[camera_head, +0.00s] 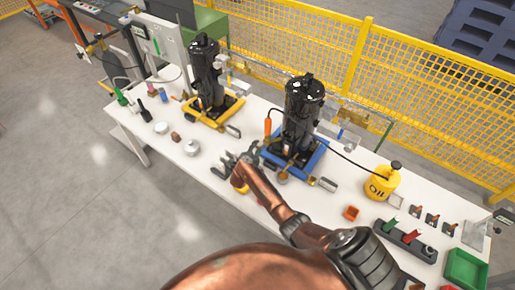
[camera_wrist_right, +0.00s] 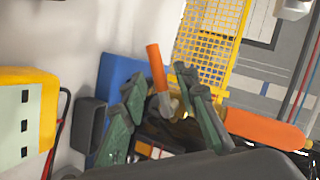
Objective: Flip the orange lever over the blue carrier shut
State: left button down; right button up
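The orange lever (camera_head: 267,126) stands upright at the left corner of the blue carrier (camera_head: 318,160), which bears a black compressor (camera_head: 302,105). My right gripper (camera_head: 238,161) is left of the carrier, in front of the lever. In the right wrist view its fingers (camera_wrist_right: 158,115) are spread, and the orange lever (camera_wrist_right: 156,68) shows in the gap between them, with the blue carrier (camera_wrist_right: 122,72) behind. I see no grip on the lever; contact cannot be told. The lever's lower end is partly hidden. My left gripper is out of view.
A second black compressor (camera_head: 206,72) stands on a yellow carrier (camera_head: 232,108) to the left. A yellow oil can (camera_head: 382,182) stands right of the blue carrier. A yellow slotted object (camera_wrist_right: 27,115) and another orange handle (camera_wrist_right: 265,130) flank the wrist view. Yellow fencing (camera_head: 315,40) runs behind the table.

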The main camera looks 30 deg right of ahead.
jog(key=shift+w+d+f, duration=0.1)
jog(key=shift+w+d, duration=0.2)
jog(key=shift+c, duration=0.5)
grip_shut()
